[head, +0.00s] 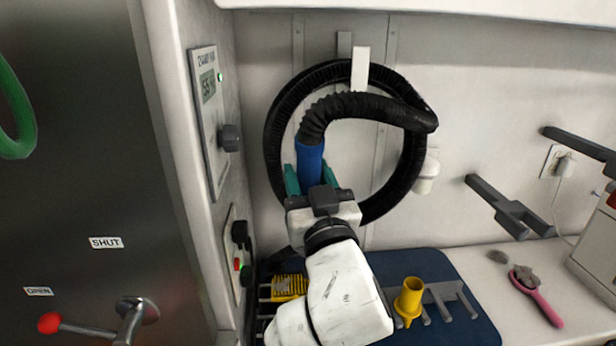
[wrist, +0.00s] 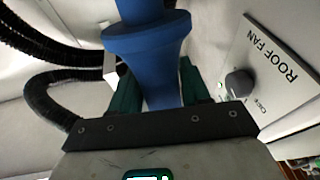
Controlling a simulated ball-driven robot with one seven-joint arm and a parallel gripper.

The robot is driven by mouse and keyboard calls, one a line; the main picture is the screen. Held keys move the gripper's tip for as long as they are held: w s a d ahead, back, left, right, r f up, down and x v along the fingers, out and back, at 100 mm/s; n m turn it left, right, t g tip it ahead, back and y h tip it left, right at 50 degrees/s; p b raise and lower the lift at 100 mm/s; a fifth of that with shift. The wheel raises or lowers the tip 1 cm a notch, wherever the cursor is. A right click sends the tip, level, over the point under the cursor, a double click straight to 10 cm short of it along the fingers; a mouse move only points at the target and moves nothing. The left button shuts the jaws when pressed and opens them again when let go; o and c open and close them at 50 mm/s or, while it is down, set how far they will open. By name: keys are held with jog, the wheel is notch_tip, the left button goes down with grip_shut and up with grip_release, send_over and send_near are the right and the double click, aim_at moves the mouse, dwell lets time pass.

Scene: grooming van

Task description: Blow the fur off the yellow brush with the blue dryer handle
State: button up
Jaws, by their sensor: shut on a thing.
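My gripper (head: 311,178) has teal fingers shut on the blue dryer handle (head: 310,160), held up in front of the wall. A black ribbed hose (head: 365,104) runs from the handle's top. In the wrist view the blue handle (wrist: 145,50) stands between the teal fingers. A yellow ridged thing (head: 289,286) lies low beside my arm, partly hidden; I cannot tell whether it is a brush. I see no fur on the yellow thing.
A yellow nozzle (head: 409,298) stands on a blue mat (head: 425,262) near a grey rack (head: 452,297). Dark brackets (head: 508,210) jut from the right wall. A control panel (head: 208,115) and steel door are left.

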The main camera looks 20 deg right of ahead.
jog(key=shift+r, duration=0.1)
jog(key=shift+w+a+b, duration=0.2)
jog(key=shift+a+b, duration=0.3)
jog(key=shift+a, duration=0.1)
jog(key=shift+w+a+b, duration=0.15)
jog(key=shift+a+b, duration=0.35)
jog(key=shift+a, duration=0.05)
jog(key=shift+w+a+b, duration=0.25)
jog(key=shift+a+b, duration=0.15)
jog(key=shift+a, duration=0.25)
jog(key=shift+w+a+b, duration=0.2)
jog(key=shift+a+b, duration=0.15)
jog(key=shift+a, duration=0.25)
jog(key=shift+s, duration=0.15)
jog(key=shift+s+a, duration=0.2)
jog(key=shift+s, duration=0.55)
dwell(1.6)
jog(key=shift+s+a+b, duration=0.25)
jog(key=shift+s+b, duration=0.05)
jog(key=shift+s, duration=0.4)
dwell(1.3)
